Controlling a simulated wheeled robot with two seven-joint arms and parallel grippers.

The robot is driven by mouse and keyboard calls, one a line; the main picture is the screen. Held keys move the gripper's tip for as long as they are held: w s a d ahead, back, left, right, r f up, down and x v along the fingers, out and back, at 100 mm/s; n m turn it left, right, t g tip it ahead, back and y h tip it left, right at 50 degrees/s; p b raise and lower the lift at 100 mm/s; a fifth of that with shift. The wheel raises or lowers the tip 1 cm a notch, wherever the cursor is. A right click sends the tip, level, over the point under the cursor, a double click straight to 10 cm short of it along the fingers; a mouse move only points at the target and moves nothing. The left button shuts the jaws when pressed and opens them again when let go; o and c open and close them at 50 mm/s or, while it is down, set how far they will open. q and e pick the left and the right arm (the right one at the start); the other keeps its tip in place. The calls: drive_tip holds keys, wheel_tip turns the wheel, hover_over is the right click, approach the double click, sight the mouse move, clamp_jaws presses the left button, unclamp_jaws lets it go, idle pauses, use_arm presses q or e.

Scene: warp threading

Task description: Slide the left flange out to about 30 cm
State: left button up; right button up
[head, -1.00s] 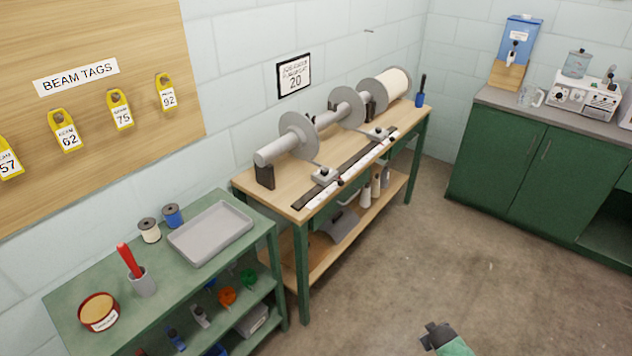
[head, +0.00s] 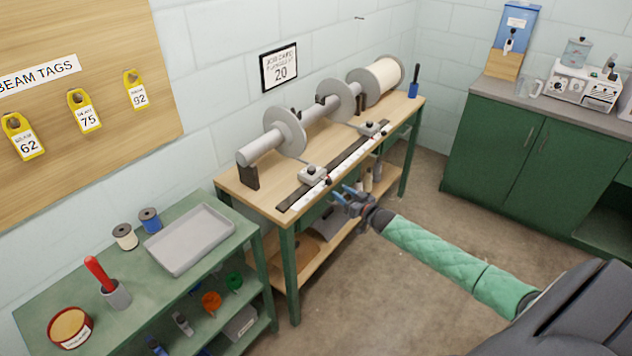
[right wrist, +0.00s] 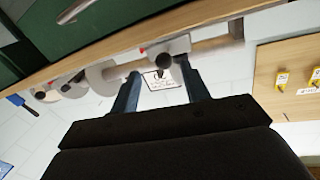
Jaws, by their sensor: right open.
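The left flange (head: 290,132) is a grey disc on the grey beam shaft (head: 262,150), near its left end. A second grey flange (head: 337,99) stands further along the shaft. A slider block with a dark knob (head: 312,173) sits at the near end of the white ruler (head: 345,165), below the left flange; the block also shows in the right wrist view (right wrist: 165,47). My right gripper (head: 346,194) is open and empty, just in front of the bench edge and below the block. In the right wrist view its two blue fingers (right wrist: 157,80) are spread apart. My left gripper is not in view.
The wooden bench (head: 240,187) carries the shaft and ruler, with a roll of cream yarn (head: 382,80) at the far end. A green shelf (head: 140,285) with a grey tray (head: 190,238) stands at the left. Green cabinets (head: 490,150) stand at the right. The floor between is open.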

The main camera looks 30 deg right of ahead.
sight(329, 182)
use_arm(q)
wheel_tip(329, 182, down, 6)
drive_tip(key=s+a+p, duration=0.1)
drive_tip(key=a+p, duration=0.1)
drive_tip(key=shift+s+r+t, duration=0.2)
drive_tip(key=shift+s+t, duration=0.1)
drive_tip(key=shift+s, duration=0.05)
use_arm(e)
drive_tip(key=shift+m, duration=0.3)
drive_tip(key=shift+w+a+r, duration=0.1)
drive_tip(key=shift+w+a, duration=0.2)
drive_tip(key=shift+w, duration=0.95)
drive_tip(key=shift+w+a+r, duration=0.15)
drive_tip(key=shift+w+a, duration=0.1)
drive_tip(key=shift+w, duration=1.05)
drive_tip(key=shift+w+a+r, duration=0.1)
drive_tip(key=shift+w+a, duration=0.2)
drive_tip(key=shift+w, duration=0.95)
drive_tip(key=shift+c, duration=0.5)
